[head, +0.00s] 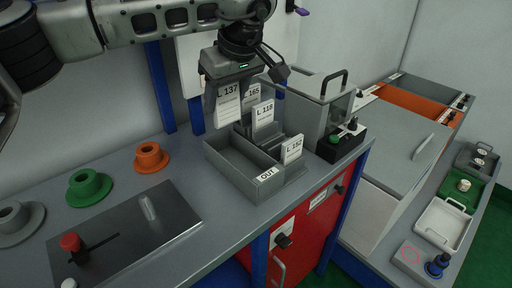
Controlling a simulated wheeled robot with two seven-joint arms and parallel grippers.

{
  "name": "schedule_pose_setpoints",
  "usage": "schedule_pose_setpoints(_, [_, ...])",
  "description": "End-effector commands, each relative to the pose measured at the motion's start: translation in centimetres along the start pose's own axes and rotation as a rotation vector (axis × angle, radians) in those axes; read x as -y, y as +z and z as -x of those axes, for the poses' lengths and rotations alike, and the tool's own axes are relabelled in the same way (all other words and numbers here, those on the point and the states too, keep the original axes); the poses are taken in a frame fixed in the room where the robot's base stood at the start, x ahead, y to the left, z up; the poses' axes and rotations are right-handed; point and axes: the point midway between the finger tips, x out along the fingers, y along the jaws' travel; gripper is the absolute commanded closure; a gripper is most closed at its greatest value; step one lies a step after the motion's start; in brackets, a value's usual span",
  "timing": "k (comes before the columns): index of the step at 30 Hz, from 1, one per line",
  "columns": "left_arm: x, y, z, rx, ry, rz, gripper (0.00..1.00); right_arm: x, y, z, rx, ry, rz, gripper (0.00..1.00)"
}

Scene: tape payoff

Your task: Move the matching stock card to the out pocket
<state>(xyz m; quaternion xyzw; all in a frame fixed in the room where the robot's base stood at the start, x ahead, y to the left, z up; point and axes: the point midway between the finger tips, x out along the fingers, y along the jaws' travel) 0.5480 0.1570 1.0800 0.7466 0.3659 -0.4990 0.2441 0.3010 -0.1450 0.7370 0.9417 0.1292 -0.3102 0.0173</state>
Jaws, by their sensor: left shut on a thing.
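A grey card box (228,178) stands on the bench with an OUT label (267,174) on its front. The wide pocket behind that label looks empty. White cards stand in the slotted part on its right: L 165 (251,93) at the back, L 118 (263,114) in the middle and L 152 (292,149) in front. My left gripper (228,92) is shut on the L 137 card (228,108), which hangs upright over the back of the box. The card's lower edge is near the box's back wall; whether it touches is unclear. My right gripper is out of view.
A grey handled case (308,105) and a black block with green and black knobs (341,143) stand right of the box. Left are orange (151,158), green (89,188) and grey (17,220) flanged spools and a dark plate (125,232) with a red knob.

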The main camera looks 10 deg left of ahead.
Motion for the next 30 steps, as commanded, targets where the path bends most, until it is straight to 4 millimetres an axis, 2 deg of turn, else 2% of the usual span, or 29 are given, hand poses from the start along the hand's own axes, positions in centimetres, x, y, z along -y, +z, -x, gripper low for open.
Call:
schedule_pose_setpoints(5, [0.0,0.8,-1.9,0.000,0.000,-0.001,0.66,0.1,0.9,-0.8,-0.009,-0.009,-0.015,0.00])
schedule_pose_setpoints(13, [0.1,2.0,-4.7,0.000,0.001,-0.002,0.66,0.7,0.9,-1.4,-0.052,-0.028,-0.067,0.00])
schedule_pose_setpoints(24, [0.1,2.2,-5.2,0.000,0.002,-0.002,0.66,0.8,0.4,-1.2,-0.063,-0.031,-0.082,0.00])
schedule_pose_setpoints(25, [0.1,2.2,-5.2,0.000,0.002,-0.002,0.41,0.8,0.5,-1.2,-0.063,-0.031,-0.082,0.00])
schedule_pose_setpoints(27, [0.1,2.2,-5.2,0.000,0.002,-0.002,0.22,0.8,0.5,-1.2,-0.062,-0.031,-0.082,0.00])
schedule_pose_setpoints(28, [0.1,2.2,-5.2,0.000,0.002,-0.002,0.19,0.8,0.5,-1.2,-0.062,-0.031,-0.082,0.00])
schedule_pose_setpoints(30, [0.1,2.2,-5.2,0.001,0.002,-0.002,0.19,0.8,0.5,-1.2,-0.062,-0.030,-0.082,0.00])
